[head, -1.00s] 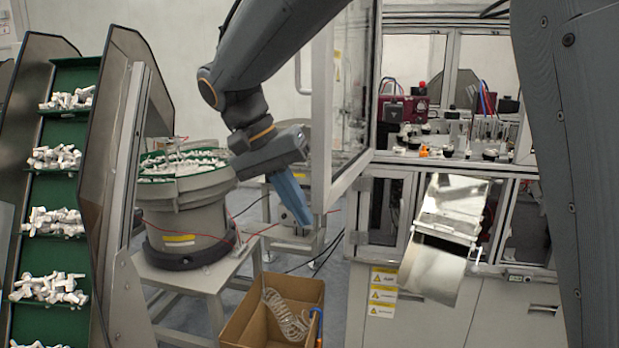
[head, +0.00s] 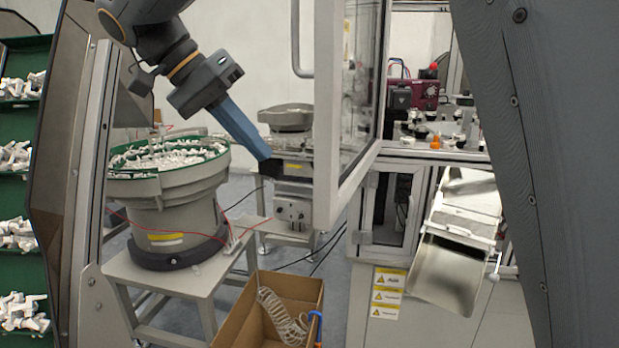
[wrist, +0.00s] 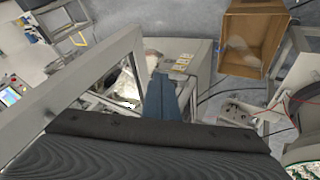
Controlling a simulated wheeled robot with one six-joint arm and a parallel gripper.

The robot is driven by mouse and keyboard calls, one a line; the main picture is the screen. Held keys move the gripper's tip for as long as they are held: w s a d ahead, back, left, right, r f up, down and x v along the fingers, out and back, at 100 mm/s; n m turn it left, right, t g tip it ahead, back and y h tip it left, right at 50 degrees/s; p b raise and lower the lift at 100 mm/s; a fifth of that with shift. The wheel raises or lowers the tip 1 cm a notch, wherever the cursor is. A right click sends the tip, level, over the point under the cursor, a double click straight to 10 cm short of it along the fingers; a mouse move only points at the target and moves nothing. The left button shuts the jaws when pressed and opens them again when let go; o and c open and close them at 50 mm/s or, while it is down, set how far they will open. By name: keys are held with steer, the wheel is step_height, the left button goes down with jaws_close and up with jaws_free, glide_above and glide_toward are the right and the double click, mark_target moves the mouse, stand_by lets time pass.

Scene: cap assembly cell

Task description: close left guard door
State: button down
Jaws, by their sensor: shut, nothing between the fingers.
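The left guard door (head: 350,110) is a light-framed clear panel that stands swung open toward me in the head view. A grey bar handle (head: 302,40) is on its left side. My gripper (head: 265,156) has blue fingers, points down and right, and is left of the door's frame. It is shut and empty. I cannot tell whether the fingertips touch the frame. In the wrist view the blue fingers (wrist: 162,98) lie just right of the pale door frame (wrist: 95,75).
The machine cell (head: 430,125) is behind the door. A bowl feeder (head: 160,210) stands at the left. A cardboard box (head: 235,318) with a coiled hose is on the floor. A tilted metal chute (head: 450,270) sticks out at the right.

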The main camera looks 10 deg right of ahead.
steer(key=s+d+f+p, duration=0.1)
steer(key=d+f+p, duration=0.3)
steer(key=d+f, duration=0.3)
steer(key=shift+d, duration=1.35)
steer(key=shift+d+f, duration=0.1)
